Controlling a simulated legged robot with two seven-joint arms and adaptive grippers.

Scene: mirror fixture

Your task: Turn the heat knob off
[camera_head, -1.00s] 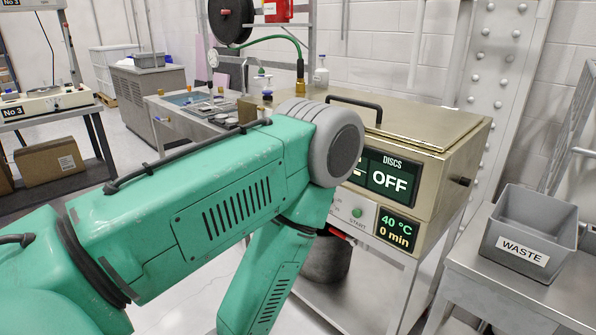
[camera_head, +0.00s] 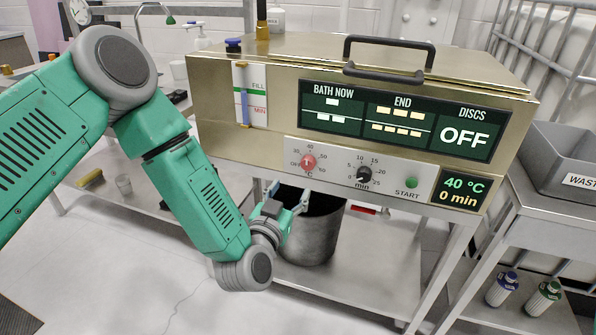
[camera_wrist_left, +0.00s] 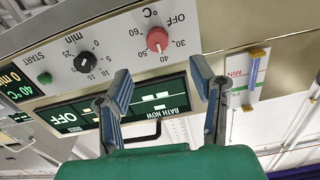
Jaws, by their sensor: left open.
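The red heat knob (camera_head: 308,162) is on the white control panel at the front of a brass-coloured bath. Its pale mark points up, toward about 40, and the display (camera_head: 462,190) reads 40 °C and 0 min. My left gripper (camera_head: 287,192) is just below and left of the knob, apart from it. In the left wrist view, which is upside down, the knob (camera_wrist_left: 157,40) shows beyond and between the spread blue fingertips (camera_wrist_left: 163,80). My left gripper is open and empty. My right gripper is out of view.
The black minute knob (camera_head: 364,174) and green START button (camera_head: 411,183) are right of the heat knob. A dark bucket (camera_head: 315,235) stands under the bath. A grey waste bin (camera_head: 572,150) is on the right table. Open air lies before the panel.

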